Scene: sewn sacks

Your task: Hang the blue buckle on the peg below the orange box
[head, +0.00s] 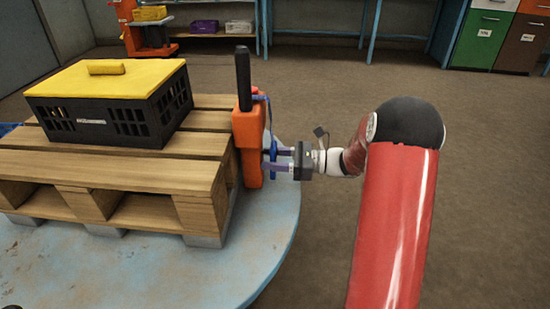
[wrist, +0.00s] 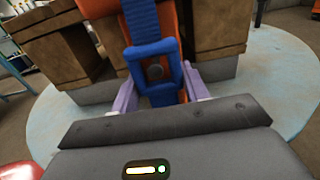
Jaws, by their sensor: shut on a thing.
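The orange box (head: 248,128), with a black upright handle, is on the right side of the wooden pallet. The blue buckle (wrist: 134,62) is a square frame at the end of a blue strap (wrist: 143,20). It also shows edge-on in the head view (head: 273,150), close to the orange face. My gripper (wrist: 160,92) is shut on the buckle's lower part, with a purple finger on each side. The dark round end of the peg (wrist: 155,72) shows inside the buckle's opening. I cannot tell whether the peg passes through it.
A black crate (head: 130,122) with a yellow lid stands on the wooden pallet (head: 130,172). The pallet rests on a round pale blue table (head: 255,255). The floor right of the table is clear around my arm.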

